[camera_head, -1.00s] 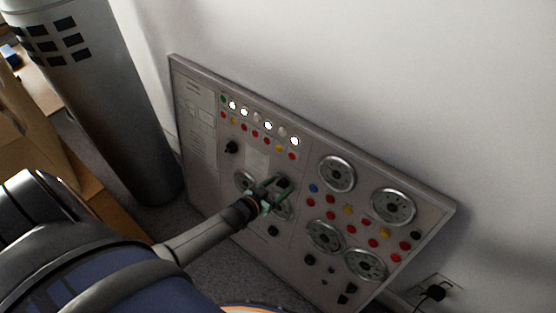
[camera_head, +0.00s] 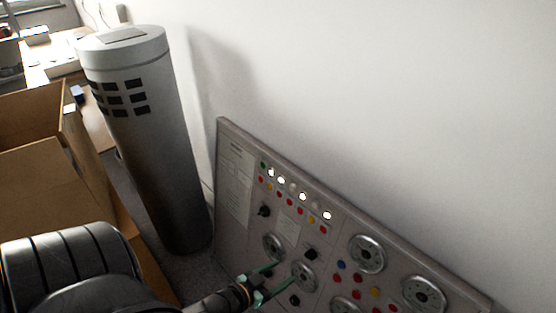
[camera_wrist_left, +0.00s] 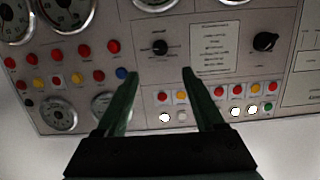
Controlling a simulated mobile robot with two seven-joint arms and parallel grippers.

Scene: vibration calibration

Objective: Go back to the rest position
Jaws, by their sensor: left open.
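My left gripper (camera_head: 270,281) reaches in from the bottom of the head view, in front of a grey control panel (camera_head: 233,160). Its two green fingers are apart with nothing between them. In the left wrist view the open fingers (camera_wrist_left: 158,75) point at the panel face, near a black knob (camera_wrist_left: 160,47) and a printed label (camera_wrist_left: 214,48). I cannot tell the exact gap to the panel. The panel carries round dials (camera_head: 366,254), coloured buttons and several lit white lamps (camera_head: 303,196). My right gripper is not in view.
A tall grey cylinder (camera_head: 150,150) stands left of the panel. Cardboard boxes (camera_head: 45,190) are at the left, with a desk (camera_head: 62,62) behind them. A white wall (camera_head: 380,100) runs behind the panel.

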